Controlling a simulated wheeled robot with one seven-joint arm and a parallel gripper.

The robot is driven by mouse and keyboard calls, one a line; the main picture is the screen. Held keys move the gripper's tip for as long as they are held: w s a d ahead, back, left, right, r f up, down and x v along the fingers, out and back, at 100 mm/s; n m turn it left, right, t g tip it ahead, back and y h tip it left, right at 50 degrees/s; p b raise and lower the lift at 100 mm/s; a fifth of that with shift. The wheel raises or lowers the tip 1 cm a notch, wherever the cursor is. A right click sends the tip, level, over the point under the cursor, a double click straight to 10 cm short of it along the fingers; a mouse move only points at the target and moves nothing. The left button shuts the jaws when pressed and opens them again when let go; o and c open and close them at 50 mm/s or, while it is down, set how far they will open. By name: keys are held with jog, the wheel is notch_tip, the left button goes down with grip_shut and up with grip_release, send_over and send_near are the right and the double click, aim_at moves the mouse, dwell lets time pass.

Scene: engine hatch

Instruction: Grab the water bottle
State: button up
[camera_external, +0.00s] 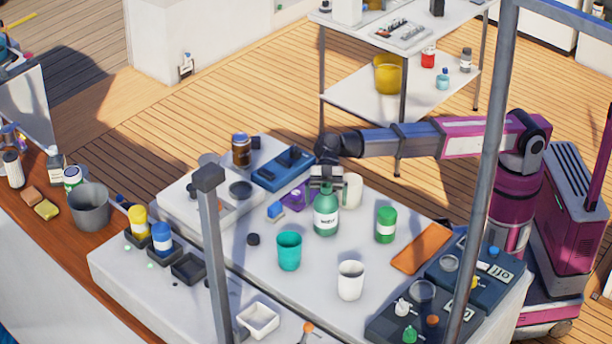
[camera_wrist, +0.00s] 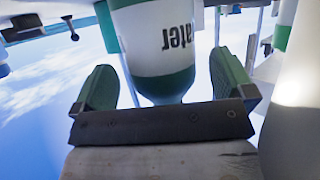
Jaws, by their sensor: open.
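The water bottle (camera_external: 326,216) is green with a white label reading "water" and stands upright on the white table (camera_external: 330,270). In the wrist view the bottle (camera_wrist: 165,40) appears upside down, its shoulder toward the gripper's palm. My gripper (camera_external: 327,183) is over the bottle's top, pointing down. In the wrist view my gripper (camera_wrist: 163,78) is open, with one green-padded finger on each side of the bottle's upper part. A gap shows beside each finger. The bottle's cap is hidden by the gripper.
A cream cup (camera_external: 352,190) stands close behind and right of the bottle. A purple box (camera_external: 293,197) lies just left. A grey post (camera_external: 213,245) rises in front.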

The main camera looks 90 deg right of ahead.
jog(key=shift+x, duration=1.2)
jog(key=c, duration=1.1)
jog(key=shift+r, duration=0.1)
